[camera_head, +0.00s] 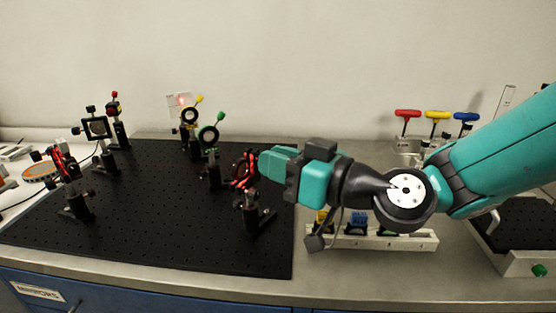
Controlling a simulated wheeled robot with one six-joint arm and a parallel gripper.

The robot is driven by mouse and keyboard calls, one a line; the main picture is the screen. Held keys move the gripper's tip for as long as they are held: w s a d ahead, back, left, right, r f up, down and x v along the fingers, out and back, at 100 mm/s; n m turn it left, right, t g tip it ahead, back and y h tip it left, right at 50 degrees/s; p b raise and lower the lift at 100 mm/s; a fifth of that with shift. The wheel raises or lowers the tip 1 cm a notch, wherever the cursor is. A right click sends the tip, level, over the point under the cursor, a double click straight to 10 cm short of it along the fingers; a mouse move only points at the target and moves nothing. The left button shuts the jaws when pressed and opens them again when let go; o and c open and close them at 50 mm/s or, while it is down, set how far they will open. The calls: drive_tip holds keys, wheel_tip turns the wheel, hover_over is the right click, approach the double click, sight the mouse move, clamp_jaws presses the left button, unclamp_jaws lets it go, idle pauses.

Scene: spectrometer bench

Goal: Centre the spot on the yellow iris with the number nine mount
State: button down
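The yellow iris (190,116) is a dark ring with a yellow-tipped lever on a post at the back of the black breadboard. A red spot shows on a pale card (180,101) just behind and above it; I cannot tell its exact offset from the iris opening. No mount number is readable, so I cannot tell which mount is number nine. My gripper (266,164) points left, close beside a mount with red-lit parts (244,170) on the right of the breadboard. Its fingertips overlap that mount's edge in view; I cannot see whether they touch or how wide they are.
A green-lever iris (208,136) stands in front of the yellow one. Other mounts stand at the left (95,127), back left (115,108) and front left (66,165). The breadboard (160,235) is clear at its front middle. Red, yellow and blue-handled tools (438,115) stand right.

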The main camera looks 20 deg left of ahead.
drive_tip(key=shift+m, duration=0.4)
drive_tip(key=shift+m, duration=3.5)
drive_tip(key=c, duration=1.1)
unclamp_jaws()
drive_tip(key=shift+o, duration=0.2)
drive_tip(key=shift+d, duration=0.1)
